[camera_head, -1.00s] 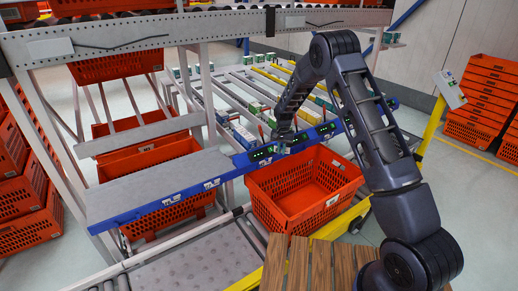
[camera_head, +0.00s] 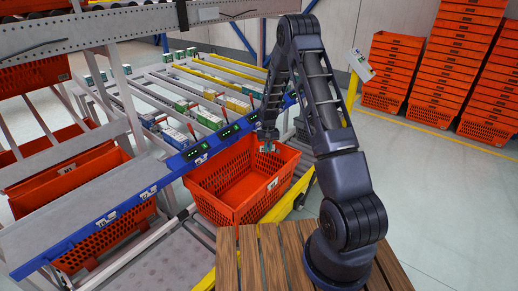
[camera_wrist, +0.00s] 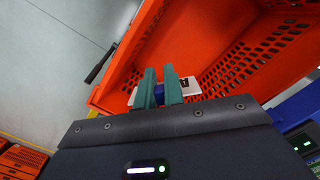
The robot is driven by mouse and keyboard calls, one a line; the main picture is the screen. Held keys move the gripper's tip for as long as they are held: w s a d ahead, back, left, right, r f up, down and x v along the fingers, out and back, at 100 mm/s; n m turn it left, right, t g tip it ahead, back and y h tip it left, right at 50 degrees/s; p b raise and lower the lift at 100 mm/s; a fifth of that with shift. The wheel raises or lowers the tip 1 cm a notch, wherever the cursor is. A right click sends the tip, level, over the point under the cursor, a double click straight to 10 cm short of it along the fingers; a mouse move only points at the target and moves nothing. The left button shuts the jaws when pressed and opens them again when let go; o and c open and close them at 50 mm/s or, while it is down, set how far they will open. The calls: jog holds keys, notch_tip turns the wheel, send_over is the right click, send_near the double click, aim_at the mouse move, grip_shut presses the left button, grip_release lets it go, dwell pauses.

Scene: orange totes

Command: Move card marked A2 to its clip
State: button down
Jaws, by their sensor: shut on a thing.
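My gripper (camera_head: 267,146) is over the right back corner of the orange tote (camera_head: 213,200). In the wrist view its two teal fingers (camera_wrist: 161,82) are shut on a small blue piece (camera_wrist: 159,94) with a white card (camera_wrist: 193,86) at it. The card shows on both sides of the fingers; they hide its middle, and I see only part of a dark mark, so I cannot read it as A2. The blue rail (camera_head: 80,232) of the rack carries several small white labels, such as one at its left part (camera_head: 105,221). Their marks are too small to read.
The open tote looks empty and has a white label (camera_head: 272,184). Green-lit displays (camera_head: 228,130) sit on the rail. Roller lanes with boxes (camera_head: 200,116) lie behind it. Tote stacks (camera_head: 440,75) stand at the back right. Wooden slats (camera_head: 262,262) lie in front.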

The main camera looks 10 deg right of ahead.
jog(key=w+d+n, duration=0.1)
jog(key=w, duration=0.1)
notch_tip(320, 180, up, 5)
jog(key=n+h, duration=0.1)
jog(key=n, duration=0.6)
send_over(235, 133)
jog(key=s, duration=0.3)
jog(key=shift+a+f, duration=0.1)
jog(key=shift+f, duration=2.25)
jog(key=shift+s+f, duration=0.1)
jog(key=shift+f, duration=1.4)
jog(key=c, duration=1.4)
grip_release()
jog(key=shift+c, duration=0.2)
jog(key=shift+r, duration=0.1)
